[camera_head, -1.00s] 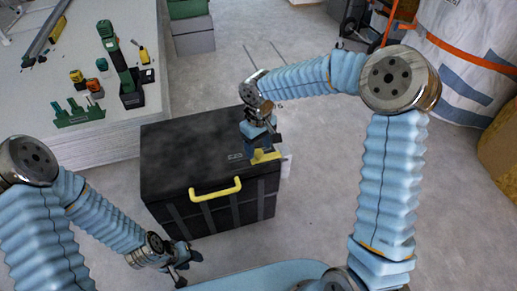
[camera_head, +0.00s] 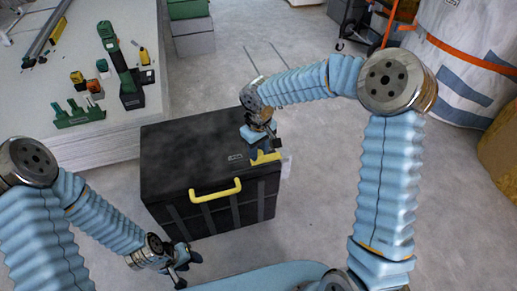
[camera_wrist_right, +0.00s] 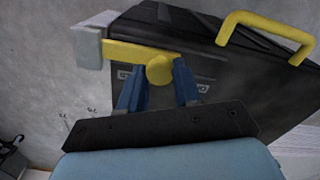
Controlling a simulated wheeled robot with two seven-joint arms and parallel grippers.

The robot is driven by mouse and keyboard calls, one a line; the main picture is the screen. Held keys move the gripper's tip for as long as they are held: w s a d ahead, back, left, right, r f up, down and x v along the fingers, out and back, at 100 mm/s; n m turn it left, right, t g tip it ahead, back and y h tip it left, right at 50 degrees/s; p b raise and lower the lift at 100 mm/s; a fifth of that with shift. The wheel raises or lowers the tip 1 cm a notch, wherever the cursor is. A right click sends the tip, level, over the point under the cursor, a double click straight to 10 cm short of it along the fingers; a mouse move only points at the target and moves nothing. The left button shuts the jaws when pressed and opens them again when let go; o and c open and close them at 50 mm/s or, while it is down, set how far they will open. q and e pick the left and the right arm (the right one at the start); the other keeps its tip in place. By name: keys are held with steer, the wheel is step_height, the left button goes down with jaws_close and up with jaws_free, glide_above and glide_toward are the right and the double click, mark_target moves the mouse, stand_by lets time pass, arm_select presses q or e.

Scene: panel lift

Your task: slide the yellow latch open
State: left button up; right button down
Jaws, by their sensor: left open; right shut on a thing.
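A black box (camera_head: 190,158) stands on the floor with a yellow handle (camera_head: 215,190) on its front. The yellow latch (camera_head: 265,157) is at the box's right front top edge. In the right wrist view the latch (camera_wrist_right: 125,52) is a flat yellow bar with a round knob (camera_wrist_right: 160,70), and its far end meets a grey block (camera_wrist_right: 88,45). My right gripper (camera_head: 259,152) is over the latch. Its blue fingers (camera_wrist_right: 160,82) are on both sides of the knob, shut on it. My left gripper (camera_head: 184,264) is open and empty, in front of the box and apart from it.
A pale table (camera_head: 60,65) with a green drill (camera_head: 122,65) and several small tools stands at the left back. Green and grey cases (camera_head: 192,30) stand behind the box. The grey floor right of the box is clear.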

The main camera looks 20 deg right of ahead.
mark_target(249, 164)
steer(key=shift+a+b, duration=0.4)
steer(key=shift+a, duration=1.15)
steer(key=c, duration=0.8)
jaws_free()
steer(key=shift+r, duration=0.1)
step_height(249, 164, up, 14)
steer(key=shift+f+p, duration=0.2)
steer(key=shift+p, duration=0.6)
